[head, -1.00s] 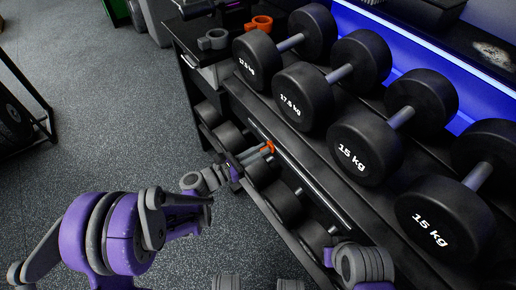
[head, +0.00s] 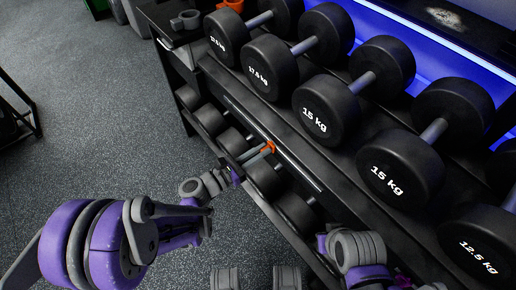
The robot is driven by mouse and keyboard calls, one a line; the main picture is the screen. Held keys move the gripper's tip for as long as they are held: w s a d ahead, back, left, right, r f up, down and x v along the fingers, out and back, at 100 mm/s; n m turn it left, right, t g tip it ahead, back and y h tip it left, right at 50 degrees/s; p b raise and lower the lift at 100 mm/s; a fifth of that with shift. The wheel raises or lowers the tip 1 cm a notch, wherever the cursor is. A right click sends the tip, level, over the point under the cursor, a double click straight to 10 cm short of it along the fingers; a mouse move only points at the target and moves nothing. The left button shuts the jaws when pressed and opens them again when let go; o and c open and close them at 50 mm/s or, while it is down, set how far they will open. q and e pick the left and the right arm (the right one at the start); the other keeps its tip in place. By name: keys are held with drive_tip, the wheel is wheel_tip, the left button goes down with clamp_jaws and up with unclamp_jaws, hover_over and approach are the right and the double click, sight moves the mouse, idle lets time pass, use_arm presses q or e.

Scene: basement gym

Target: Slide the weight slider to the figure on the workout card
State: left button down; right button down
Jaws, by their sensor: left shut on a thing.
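The orange weight slider (head: 269,147) sits on a dark rail (head: 300,171) with a pale edge along the front of the dumbbell rack. My left gripper (head: 261,153) is shut on the slider, its grey fingers reaching in from the lower left and covering part of it. Any figures along the rail are too small to read. I cannot make out a workout card. My right arm's grey and purple wrist (head: 358,250) is at the lower right, close to the rack's front; its fingers do not show clearly.
Black dumbbells marked 17.5, 15 and 12.5 kg, such as this 15 kg one (head: 328,110), fill the top shelf above the rail. More dumbbells (head: 298,208) lie on the lower shelf.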

use_arm(q)
drive_tip(key=c, duration=0.9)
unclamp_jaws()
drive_tip(key=p+v, duration=0.1)
drive_tip(key=v, duration=1)
